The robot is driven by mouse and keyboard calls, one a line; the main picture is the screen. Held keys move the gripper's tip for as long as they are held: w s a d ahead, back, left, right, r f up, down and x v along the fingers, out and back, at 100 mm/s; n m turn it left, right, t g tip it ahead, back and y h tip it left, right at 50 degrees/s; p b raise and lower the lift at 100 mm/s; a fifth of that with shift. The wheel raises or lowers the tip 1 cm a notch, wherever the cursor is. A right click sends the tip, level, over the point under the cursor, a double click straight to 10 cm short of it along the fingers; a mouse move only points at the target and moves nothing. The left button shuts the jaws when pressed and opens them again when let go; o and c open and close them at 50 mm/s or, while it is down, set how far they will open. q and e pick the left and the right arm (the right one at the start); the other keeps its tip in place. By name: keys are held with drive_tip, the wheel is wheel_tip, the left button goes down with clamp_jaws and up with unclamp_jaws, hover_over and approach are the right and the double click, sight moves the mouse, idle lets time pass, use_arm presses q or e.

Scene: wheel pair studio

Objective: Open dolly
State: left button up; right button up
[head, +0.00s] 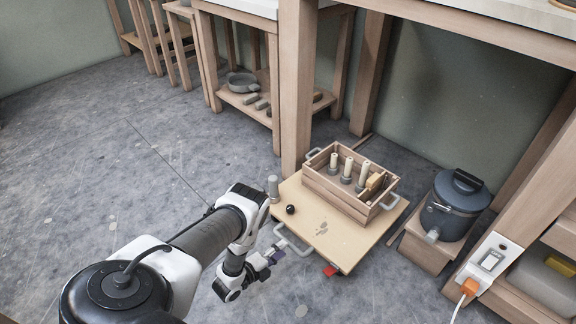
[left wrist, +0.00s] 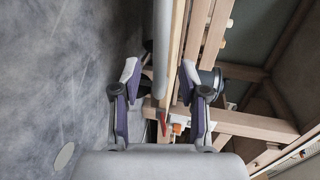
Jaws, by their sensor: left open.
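The dolly is a low flat wooden board (head: 335,235) on the floor, with a grey bar handle (head: 294,243) on its front left edge. A red tab (head: 330,271) sticks out at its front corner. My left gripper (head: 266,260) is open close to the handle. In the left wrist view, the grey handle (left wrist: 162,45) and the board's edge (left wrist: 178,40) run between the spread fingers of the gripper (left wrist: 160,78). I cannot tell whether a finger touches the handle. My right gripper is not in view.
A wooden crate (head: 335,194) holding pale bottle-like pieces stands on the board, beside a black knob (head: 291,209) and a grey post (head: 273,187). A table leg (head: 296,90) rises behind it. A dark lidded pot (head: 455,205) and a power socket (head: 488,262) are at right. Floor at left is clear.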

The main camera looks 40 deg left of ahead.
use_arm(q)
drive_tip(key=v, duration=0.7)
drive_tip(key=shift+s+a, duration=0.1)
drive_tip(key=shift+s, duration=0.05)
